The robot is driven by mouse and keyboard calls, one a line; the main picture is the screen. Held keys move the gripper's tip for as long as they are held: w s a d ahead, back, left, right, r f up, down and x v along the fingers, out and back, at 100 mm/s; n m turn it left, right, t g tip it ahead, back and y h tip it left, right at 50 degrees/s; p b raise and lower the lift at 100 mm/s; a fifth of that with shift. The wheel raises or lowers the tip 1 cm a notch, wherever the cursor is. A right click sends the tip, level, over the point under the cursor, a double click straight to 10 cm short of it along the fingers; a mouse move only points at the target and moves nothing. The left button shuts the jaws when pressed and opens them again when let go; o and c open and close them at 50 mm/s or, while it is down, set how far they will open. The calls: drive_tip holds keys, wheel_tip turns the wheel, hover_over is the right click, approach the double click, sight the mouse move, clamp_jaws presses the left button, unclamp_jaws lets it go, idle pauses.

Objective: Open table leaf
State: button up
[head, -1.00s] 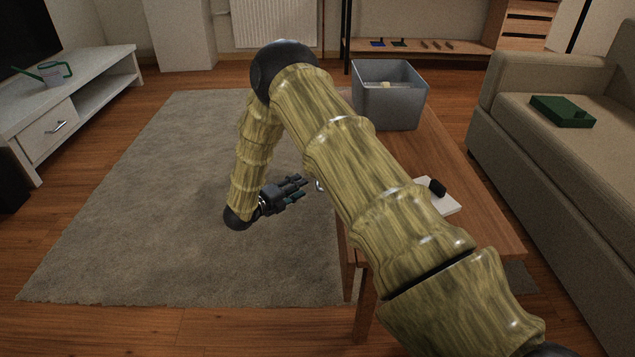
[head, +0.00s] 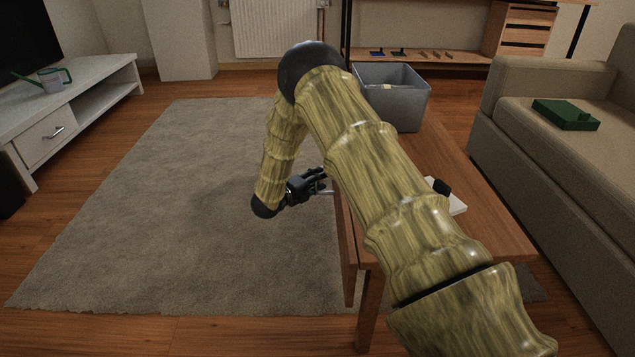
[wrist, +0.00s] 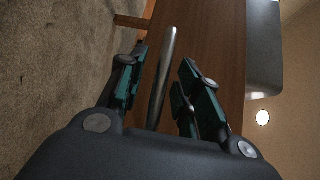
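The wooden table (head: 490,235) stands right of centre in the head view, partly hidden behind my arm. Its leaf (head: 347,235) hangs down along the table's left side. The leaf's brown face (wrist: 215,50) fills the middle of the wrist view. A silver bar handle (wrist: 162,75) is on this face. My gripper (head: 316,182) is beside the leaf in the head view. In the wrist view my gripper (wrist: 160,62) is open, with the handle between its fingers and a gap visible on both sides.
A grey bin (head: 405,95) stands on the table's far end; a white item with a black object (head: 442,187) lies nearer. A sofa (head: 545,150) is on the right, a white TV bench (head: 70,115) on the left. The rug (head: 180,220) is clear.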

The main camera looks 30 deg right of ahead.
clamp_jaws()
drive_tip(key=w+a+r+m+t+y+p, duration=0.1)
drive_tip(key=w+a+r+m+y+p, duration=0.2)
drive_tip(key=p, duration=0.7)
drive_tip(key=shift+a+r+m+y, duration=0.5)
drive_tip(key=shift+a+r+y, duration=0.7)
drive_tip(key=shift+r, duration=0.65)
unclamp_jaws()
drive_tip(key=shift+d, duration=0.1)
